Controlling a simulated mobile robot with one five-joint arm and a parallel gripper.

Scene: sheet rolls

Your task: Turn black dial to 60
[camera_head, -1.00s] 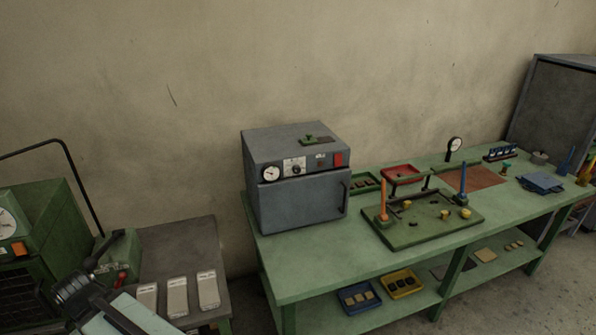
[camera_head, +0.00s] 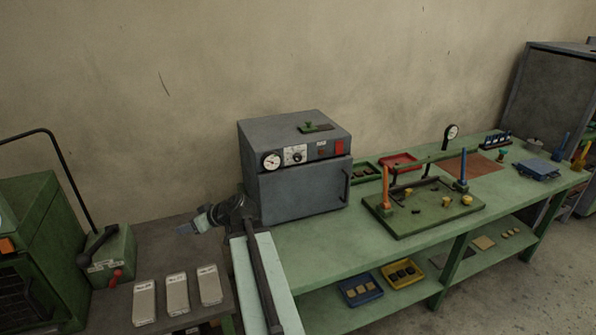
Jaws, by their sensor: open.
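The black dial (camera_head: 297,157) is small and sits on a white scale plate on the upper front panel of a grey oven (camera_head: 300,190). Its pointer setting is too small to read. A round white gauge (camera_head: 271,160) is left of the dial, and a red switch (camera_head: 339,147) is to the right. My gripper (camera_head: 185,229) is left of the oven, above the dark side table, and points left, away from the dial. It is open, apart from the dial and seems to hold nothing; its fingers are small and partly unclear.
The oven stands on a long green bench (camera_head: 335,250). A green board (camera_head: 425,212) with upright orange and blue handles is to its right. Several pale blocks (camera_head: 177,293) lie on the side table. A green machine (camera_head: 40,240) stands at far left. Free air lies before the oven.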

